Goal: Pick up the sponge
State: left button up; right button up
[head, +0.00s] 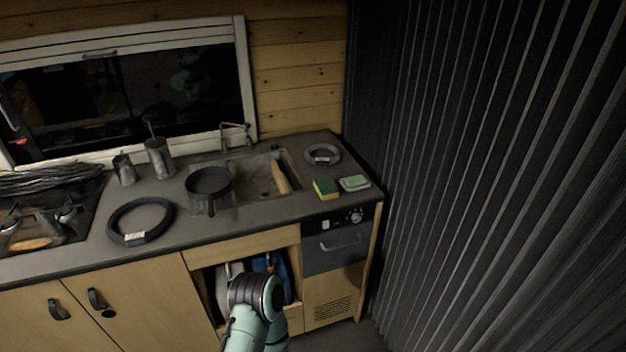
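A yellow and green sponge (326,188) lies on the dark countertop near its right front corner, above the oven-like panel. A small pale dish (355,183) with a green top sits just to its right. Part of one of my arms, teal with a black joint, rises at the bottom middle, in front of the cabinet and well below the sponge. Neither of my grippers shows in the head view, so I cannot see their state.
The sink (255,178) has a pan (209,186) at its left and a board in it. Coiled cables (141,221) (322,155) lie on the countertop (240,219). A stove is at the left. A pleated dark curtain (490,170) closes the right side. An open cabinet compartment lies behind my arm.

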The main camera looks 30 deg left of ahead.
aim_at(326, 189)
jog(key=u, duration=2.55)
jog(key=z, duration=1.5)
jog(key=i+j+z, duration=0.4)
jog(key=i+j, duration=0.45)
